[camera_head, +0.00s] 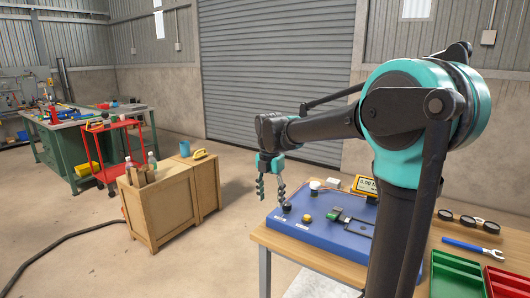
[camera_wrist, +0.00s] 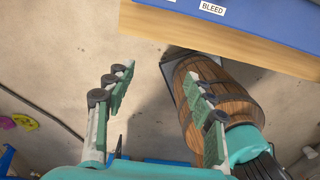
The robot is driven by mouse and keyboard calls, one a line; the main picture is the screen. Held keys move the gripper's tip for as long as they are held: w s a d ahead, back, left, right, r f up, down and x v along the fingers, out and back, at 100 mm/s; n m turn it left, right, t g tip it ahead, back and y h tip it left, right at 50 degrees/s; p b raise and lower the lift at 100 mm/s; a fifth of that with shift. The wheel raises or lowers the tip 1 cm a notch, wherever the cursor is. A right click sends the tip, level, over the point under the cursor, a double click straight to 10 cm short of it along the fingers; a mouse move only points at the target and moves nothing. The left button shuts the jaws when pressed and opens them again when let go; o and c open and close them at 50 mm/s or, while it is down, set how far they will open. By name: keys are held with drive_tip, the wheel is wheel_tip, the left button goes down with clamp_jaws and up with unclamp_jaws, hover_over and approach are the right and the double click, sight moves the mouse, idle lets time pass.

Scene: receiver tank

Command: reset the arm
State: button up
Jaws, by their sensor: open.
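My arm reaches leftward in the head view and its end hangs down. My gripper (camera_head: 271,189) is open and empty, pointing at the floor just left of the bench's blue panel (camera_head: 318,233). In the wrist view the two fingers of my gripper (camera_wrist: 158,82) are spread apart with nothing between them, and concrete floor shows beyond. The edge of the blue panel (camera_wrist: 265,18), with a "BLEED" label, shows at the top right. No contact between gripper and panel is visible.
The wooden bench (camera_head: 285,245) carries a yellow meter (camera_head: 366,185), a blue wrench (camera_head: 472,248), a green tray (camera_head: 457,275) and a red tray (camera_head: 505,282). Wooden crates (camera_head: 160,215) and a red cart (camera_head: 118,150) stand left. A wooden barrel-like shape (camera_wrist: 215,100) shows below the gripper.

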drive_tip(key=s+d+f+m+t, duration=0.2)
drive_tip(key=s+d+f+m, duration=0.6)
drive_tip(key=m, duration=0.6)
drive_tip(key=s+d+f+m+t, duration=0.2)
drive_tip(key=s+d+f+m, duration=0.7)
drive_tip(key=m, duration=0.6)
drive_tip(key=shift+s+f, duration=0.25)
drive_tip(key=shift+s, duration=0.95)
drive_tip(key=shift+d, duration=0.1)
